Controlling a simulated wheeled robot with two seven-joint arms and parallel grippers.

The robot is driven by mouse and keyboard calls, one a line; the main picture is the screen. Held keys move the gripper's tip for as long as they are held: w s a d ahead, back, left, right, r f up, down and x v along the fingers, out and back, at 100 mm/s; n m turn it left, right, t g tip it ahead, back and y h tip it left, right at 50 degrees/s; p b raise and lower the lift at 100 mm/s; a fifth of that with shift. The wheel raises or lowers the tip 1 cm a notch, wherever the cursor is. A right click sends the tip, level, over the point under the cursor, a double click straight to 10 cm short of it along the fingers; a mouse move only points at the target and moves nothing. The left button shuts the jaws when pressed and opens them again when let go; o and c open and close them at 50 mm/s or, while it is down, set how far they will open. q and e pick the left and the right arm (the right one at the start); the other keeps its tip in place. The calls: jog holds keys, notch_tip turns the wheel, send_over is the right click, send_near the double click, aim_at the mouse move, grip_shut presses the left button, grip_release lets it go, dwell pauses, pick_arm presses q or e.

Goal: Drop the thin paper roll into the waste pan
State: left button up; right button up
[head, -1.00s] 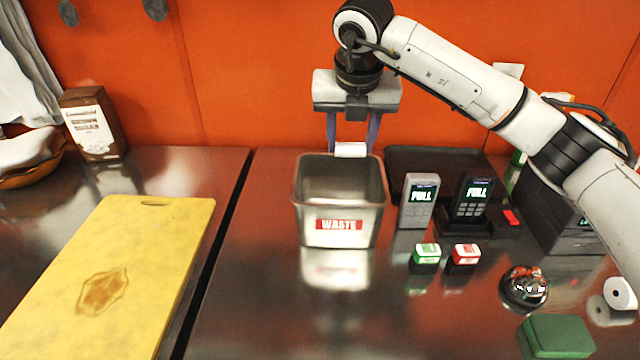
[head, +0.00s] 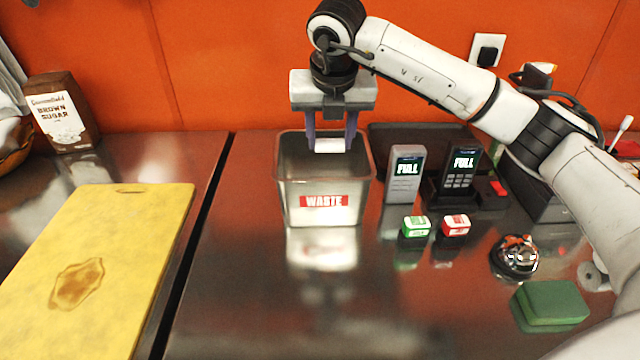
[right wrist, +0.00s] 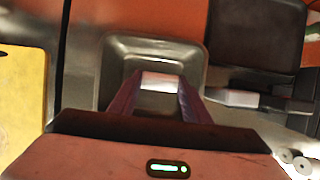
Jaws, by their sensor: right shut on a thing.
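The thin paper roll (head: 330,146) is a small white cylinder held crosswise between the fingers of my right gripper (head: 331,143). The gripper is shut on it, pointing down over the waste pan. The waste pan (head: 322,215) is a square steel container with a red WASTE label, standing on the counter. In the right wrist view the roll (right wrist: 160,81) shows between the fingertips, with the pan (right wrist: 150,47) around and below it. The roll appears at or just above rim height; its exact depth I cannot tell. My left gripper is not in view.
A yellow cutting board (head: 110,240) lies left. The counter before the pan is clear.

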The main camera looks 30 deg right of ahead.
jog(key=o, duration=1.1)
jog(key=shift+r, duration=0.1)
jog(key=b+v, duration=0.1)
jog(key=v, duration=0.9)
jog(key=shift+r, duration=0.1)
jog(key=shift+s, duration=0.15)
